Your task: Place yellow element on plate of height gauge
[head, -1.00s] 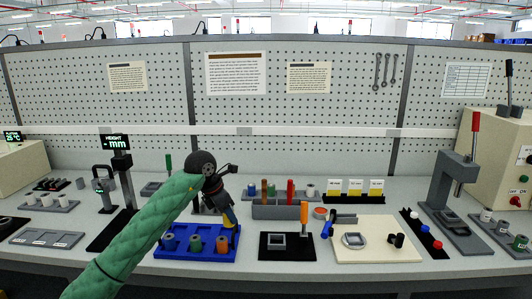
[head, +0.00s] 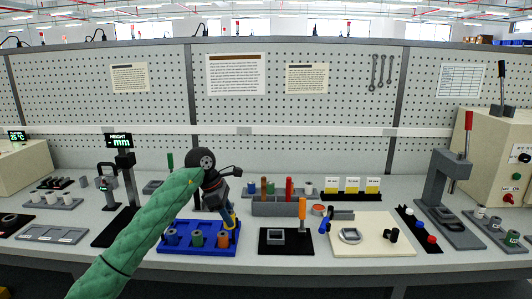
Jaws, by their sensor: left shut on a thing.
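The height gauge (head: 124,165) stands at the left, with a dark upright column and a display reading "HEIGHT - mm". Its dark base plate (head: 112,230) lies flat and looks empty. My left gripper (head: 231,218) points down over the right rear part of the blue tray (head: 175,251). It is shut on a small yellow element (head: 233,222), mostly hidden by the fingers; I cannot tell whether it is clear of the tray. My right gripper is not in view.
A black fixture (head: 270,248) and a cream board (head: 372,246) lie right of the tray. A grey rack (head: 280,209) with several coloured pieces stands behind. A padlock-shaped gauge (head: 108,185) stands left of the height gauge.

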